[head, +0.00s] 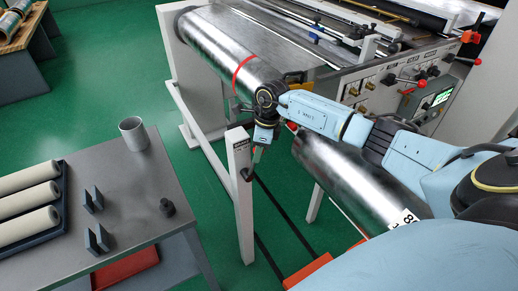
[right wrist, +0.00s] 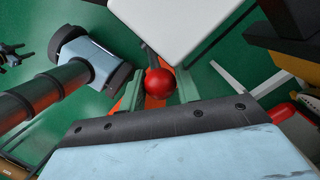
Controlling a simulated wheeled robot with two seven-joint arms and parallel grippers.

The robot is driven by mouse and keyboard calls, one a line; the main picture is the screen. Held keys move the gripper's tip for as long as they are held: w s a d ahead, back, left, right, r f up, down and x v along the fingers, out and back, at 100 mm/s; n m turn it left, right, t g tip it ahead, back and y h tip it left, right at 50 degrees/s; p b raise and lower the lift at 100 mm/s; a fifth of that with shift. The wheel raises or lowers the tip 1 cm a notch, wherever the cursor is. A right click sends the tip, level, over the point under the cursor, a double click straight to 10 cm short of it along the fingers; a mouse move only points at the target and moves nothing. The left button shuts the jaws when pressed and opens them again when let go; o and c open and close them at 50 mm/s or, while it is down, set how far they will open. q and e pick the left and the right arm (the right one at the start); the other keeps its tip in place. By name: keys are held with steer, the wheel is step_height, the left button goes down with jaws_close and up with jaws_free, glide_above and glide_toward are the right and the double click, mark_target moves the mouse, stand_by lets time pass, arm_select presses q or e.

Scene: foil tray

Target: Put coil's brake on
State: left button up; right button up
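The brake lever shows in the right wrist view as a red ball knob (right wrist: 160,82) on a short dark stem. My right gripper (right wrist: 158,88) has its two greenish fingers apart, one on each side of the knob, with a gap visible; I cannot make out contact. In the head view my right gripper (head: 259,149) points down beside the top of the pale post (head: 240,190), and the knob is hidden or too small to tell. The steel coil (head: 345,180) lies right of the post, partly behind my right arm.
A grey table (head: 130,195) at left holds pale rolls (head: 28,180), a metal cup (head: 133,132) and dark brackets. The machine (head: 390,85) with its control panel stands behind my right arm. A steel roller (head: 225,60) with a red band lies at its front.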

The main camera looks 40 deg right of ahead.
steer(key=o, duration=0.4)
steer(key=shift+o, duration=0.2)
step_height(320, 180, up, 13)
steer(key=s+d, duration=0.1)
steer(key=d, duration=0.1)
steer(key=shift+d, duration=0.15)
steer(key=shift+s+r, duration=0.1)
